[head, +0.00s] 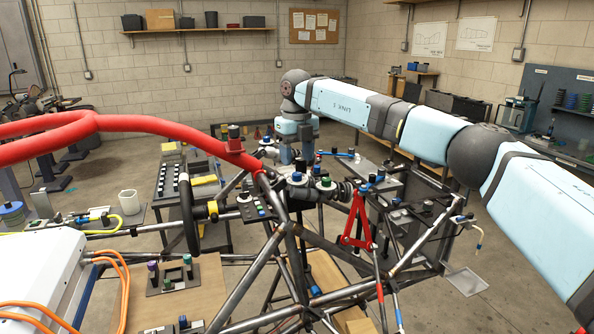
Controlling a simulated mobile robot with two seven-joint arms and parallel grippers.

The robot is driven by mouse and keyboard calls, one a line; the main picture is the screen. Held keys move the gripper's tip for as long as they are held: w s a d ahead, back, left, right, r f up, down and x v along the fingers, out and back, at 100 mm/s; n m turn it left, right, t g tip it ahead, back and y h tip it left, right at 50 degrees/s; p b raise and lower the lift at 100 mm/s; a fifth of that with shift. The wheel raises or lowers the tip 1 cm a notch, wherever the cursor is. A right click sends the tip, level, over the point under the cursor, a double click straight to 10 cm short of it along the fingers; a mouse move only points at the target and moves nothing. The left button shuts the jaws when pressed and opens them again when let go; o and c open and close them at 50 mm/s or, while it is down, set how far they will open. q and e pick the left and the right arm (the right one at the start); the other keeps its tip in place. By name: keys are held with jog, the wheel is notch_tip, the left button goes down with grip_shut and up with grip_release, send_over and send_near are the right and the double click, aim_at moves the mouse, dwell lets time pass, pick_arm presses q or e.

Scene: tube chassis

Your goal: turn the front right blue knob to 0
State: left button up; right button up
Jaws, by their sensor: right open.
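Several blue knobs show on the tube chassis (255,268). One blue knob (297,177) sits near the middle, left of a green knob (326,182). I cannot tell which one is the front right knob, nor read any dial marks. My right arm reaches in from the right, and its wrist bends down. My right gripper (301,156) points down behind the central knobs, open, with its fingertips small and partly hidden. I see no contact with a knob. My left gripper is out of view.
A red tube (100,124) crosses the left side in front. A white box (40,285) with orange cables lies at lower left. A steering wheel (188,208) and a red bracket (357,222) crowd the frame's middle. Open floor (440,312) shows at lower right.

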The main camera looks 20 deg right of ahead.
aim_at(297, 173)
notch_tip(297, 173, up, 9)
jog(key=shift+r+b, duration=0.2)
jog(key=shift+b, duration=0.15)
dwell(0.3)
